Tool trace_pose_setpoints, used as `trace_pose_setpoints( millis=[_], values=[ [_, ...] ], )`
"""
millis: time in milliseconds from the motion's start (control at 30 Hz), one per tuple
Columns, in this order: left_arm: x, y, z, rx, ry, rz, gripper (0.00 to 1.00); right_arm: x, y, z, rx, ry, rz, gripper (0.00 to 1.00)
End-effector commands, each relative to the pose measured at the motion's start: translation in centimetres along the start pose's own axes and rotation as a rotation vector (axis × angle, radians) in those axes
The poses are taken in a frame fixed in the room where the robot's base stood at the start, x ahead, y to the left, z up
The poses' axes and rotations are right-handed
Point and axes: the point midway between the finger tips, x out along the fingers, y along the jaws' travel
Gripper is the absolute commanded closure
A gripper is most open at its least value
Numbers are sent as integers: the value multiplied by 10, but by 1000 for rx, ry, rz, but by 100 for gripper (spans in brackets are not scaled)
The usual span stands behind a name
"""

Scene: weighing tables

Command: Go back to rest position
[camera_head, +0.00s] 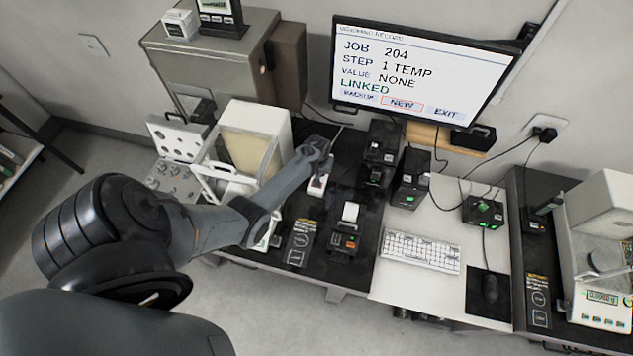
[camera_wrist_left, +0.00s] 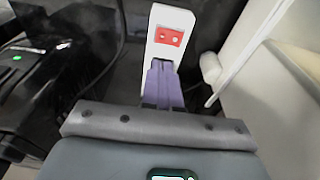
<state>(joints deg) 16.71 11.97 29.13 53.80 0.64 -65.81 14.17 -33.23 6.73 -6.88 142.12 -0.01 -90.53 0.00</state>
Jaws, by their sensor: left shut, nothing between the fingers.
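My left arm comes in from the left in the head view and reaches over the dark bench. Its gripper (camera_head: 326,157) is near the right side of the white balance enclosure (camera_head: 270,160). In the left wrist view the purple fingers (camera_wrist_left: 163,82) are together with nothing between them. A white device with a red panel (camera_wrist_left: 168,38) lies just beyond the fingertips. It also shows below the gripper in the head view (camera_head: 318,185). I cannot tell whether the fingers touch it. My right gripper is in neither view.
Black devices (camera_head: 379,150) stand right of the gripper, and a small printer (camera_head: 344,240) stands nearer the front edge. The monitor (camera_head: 415,75) hangs behind. A keyboard (camera_head: 420,251) and mouse (camera_head: 490,288) lie on the white table. Open floor (camera_head: 290,320) shows in front of the bench.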

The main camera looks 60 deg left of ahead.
Motion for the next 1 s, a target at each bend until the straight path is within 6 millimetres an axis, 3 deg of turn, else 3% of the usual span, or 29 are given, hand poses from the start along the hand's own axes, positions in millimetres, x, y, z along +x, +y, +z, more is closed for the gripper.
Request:
trace_pose_setpoints(
  millis=[433, 667, 767, 867, 1000],
  values=[
    [-2, -1, 2, 14, 5, -6, 100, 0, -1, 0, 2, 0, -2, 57],
    [-30, -1, 16, 158, 61, -49, 100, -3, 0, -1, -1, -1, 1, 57],
    [-54, 9, 38, 276, 93, -66, 100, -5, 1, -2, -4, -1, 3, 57],
    [-84, 26, 72, 411, 122, -66, 100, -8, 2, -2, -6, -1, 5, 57],
    [-133, 53, 135, 597, 146, -33, 100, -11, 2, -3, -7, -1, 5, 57]
  ],
)
